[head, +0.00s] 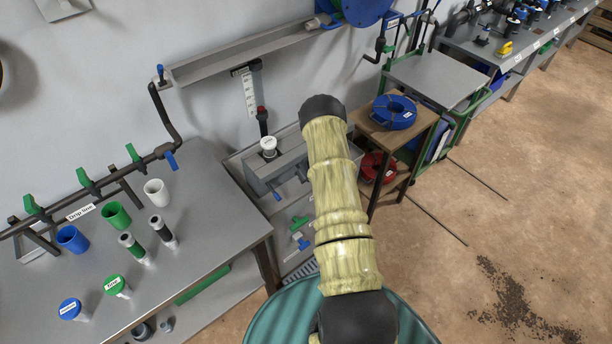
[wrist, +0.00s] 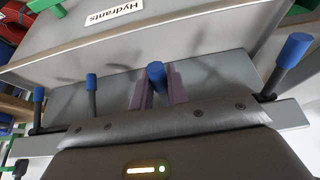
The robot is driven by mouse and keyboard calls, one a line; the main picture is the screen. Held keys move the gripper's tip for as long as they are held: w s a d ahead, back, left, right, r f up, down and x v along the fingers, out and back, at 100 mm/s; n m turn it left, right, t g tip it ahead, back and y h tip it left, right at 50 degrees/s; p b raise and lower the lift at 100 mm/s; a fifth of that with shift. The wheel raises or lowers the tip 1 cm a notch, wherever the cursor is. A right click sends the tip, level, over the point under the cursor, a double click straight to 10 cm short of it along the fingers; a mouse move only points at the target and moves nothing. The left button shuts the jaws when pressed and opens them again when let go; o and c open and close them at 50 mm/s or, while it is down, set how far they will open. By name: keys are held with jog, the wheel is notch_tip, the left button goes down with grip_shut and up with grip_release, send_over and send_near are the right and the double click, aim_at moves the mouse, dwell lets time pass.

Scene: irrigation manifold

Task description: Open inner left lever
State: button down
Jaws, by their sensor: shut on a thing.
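In the wrist view, several blue-tipped levers stand in a row along a grey rail. My gripper (wrist: 157,92) is shut on one of the two inner levers (wrist: 156,72), with a pinkish finger on each side of its dark stem. The other inner lever (wrist: 91,82) stands just left of it. The outer levers are at the far left (wrist: 38,96) and far right (wrist: 292,50) of this view. In the head view, my arm hides my gripper and the held lever; a blue-tipped lever (head: 276,196) shows on the front of a grey box (head: 258,181).
A tray labelled "Hydrants" (wrist: 60,62) lies beyond the levers in the wrist view. In the head view, a steel bench (head: 205,235) with cups stands at left. A wooden shelf (head: 409,133) with blue and red coils stands right of my arm. Floor at right is mostly clear.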

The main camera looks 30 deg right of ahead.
jog(key=shift+r, duration=0.15)
jog(key=c, duration=1.4)
grip_release()
jog(key=shift+r, duration=0.1)
jog(key=b+v, duration=0.1)
jog(key=v, duration=1.6)
jog(key=shift+s+r, duration=0.1)
jog(key=shift+r, duration=0.05)
jog(key=shift+a, duration=0.1)
